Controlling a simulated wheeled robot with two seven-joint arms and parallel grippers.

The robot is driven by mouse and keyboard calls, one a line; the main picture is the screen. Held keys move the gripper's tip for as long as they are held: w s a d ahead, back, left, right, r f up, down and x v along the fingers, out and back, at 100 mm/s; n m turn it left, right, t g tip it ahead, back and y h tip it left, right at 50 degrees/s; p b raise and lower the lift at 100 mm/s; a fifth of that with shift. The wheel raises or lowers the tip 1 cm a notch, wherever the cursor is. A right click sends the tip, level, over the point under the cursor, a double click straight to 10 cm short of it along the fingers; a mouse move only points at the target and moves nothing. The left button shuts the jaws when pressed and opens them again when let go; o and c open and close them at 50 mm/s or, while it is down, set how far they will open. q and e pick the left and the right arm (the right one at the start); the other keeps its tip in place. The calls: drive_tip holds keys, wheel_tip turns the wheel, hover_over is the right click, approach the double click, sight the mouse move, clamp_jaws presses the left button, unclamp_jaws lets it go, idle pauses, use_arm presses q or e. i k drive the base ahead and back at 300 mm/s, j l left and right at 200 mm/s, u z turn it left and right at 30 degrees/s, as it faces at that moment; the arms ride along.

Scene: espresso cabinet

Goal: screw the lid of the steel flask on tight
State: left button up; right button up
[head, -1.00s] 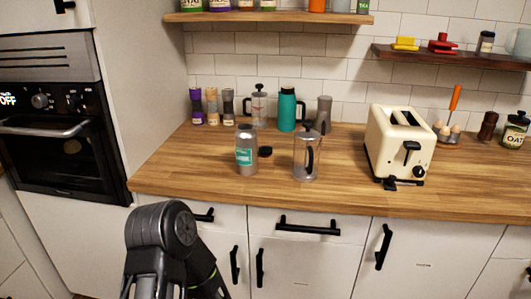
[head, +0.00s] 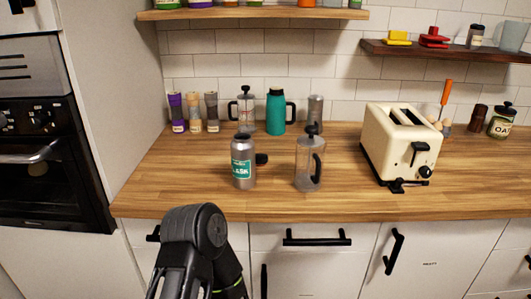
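The steel flask (head: 243,172) stands upright near the front of the wooden counter in the head view, with a teal label facing me. A dark top piece (head: 242,136) shows at its neck; I cannot tell whether it is a lid or the open mouth. A small black round piece (head: 262,159) is on the counter just behind and right of the flask; it may be the lid. One of my arm's dark links shows at the bottom, below the counter edge. Neither gripper is in view.
A glass French press (head: 308,166) stands close right of the flask, with a cream toaster (head: 401,142) farther right. Behind are a teal jug (head: 276,111), another press (head: 243,110) and several grinders. The counter's front left is clear.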

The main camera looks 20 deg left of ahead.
sight(242, 146)
drive_tip(key=j+z, duration=0.3)
drive_tip(key=j, duration=0.45)
drive_tip(key=j+z, duration=0.25)
drive_tip(key=j, duration=0.45)
